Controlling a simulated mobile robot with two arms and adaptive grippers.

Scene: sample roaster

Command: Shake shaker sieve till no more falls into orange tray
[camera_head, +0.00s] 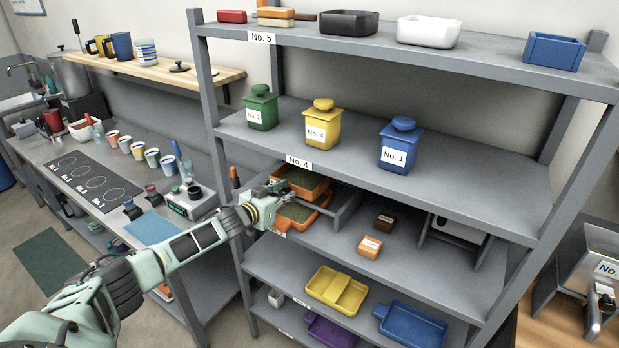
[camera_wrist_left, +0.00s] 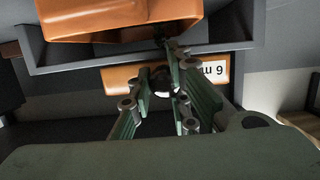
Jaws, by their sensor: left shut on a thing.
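The shaker sieve (camera_head: 312,187) is an orange tray-like box with greenish beans in it, on the middle shelf at the rack's left side. The orange tray (camera_head: 306,227) is just below it and also holds greenish material. My left gripper (camera_head: 280,192) is at the front of the sieve. In the left wrist view, the gripper (camera_wrist_left: 160,85) has its fingers closed at an orange front with an upside-down "6 mm" label (camera_wrist_left: 205,72); the grip point is partly hidden. A larger orange box (camera_wrist_left: 110,20) shows above it there. My right gripper is not in view.
A grey frame (camera_head: 345,212) surrounds the orange boxes. Green, yellow and blue canisters (camera_head: 400,150) stand on the shelf above. A yellow tray (camera_head: 338,290) is below.

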